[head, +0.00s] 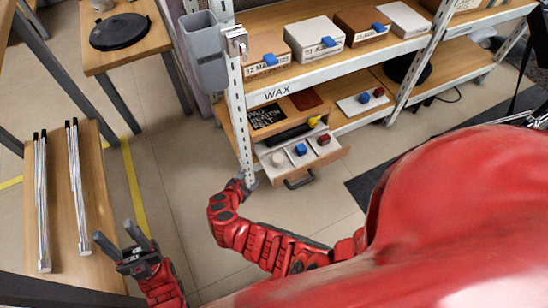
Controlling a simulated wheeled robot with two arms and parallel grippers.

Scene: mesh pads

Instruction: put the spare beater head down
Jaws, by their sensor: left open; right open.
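I cannot surely identify the spare beater head. A long black piece (288,135) with a yellow end lies at the back of the pulled-out drawer (341,152) on the lower shelf; it may be a beater part. My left gripper (114,231) is open and empty, beside the wooden bench at the left. My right gripper (246,181) is small in view, by the foot of the white shelf post, left of the drawer handle. It is open, and I see nothing held in it.
The drawer also holds white, blue and red small pieces (301,149). Boxes with blue tags (316,38) stand on the shelf (265,88) above. Two metal rails lie on the bench (60,200). A black disc (120,32) lies on a table. Floor between is clear.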

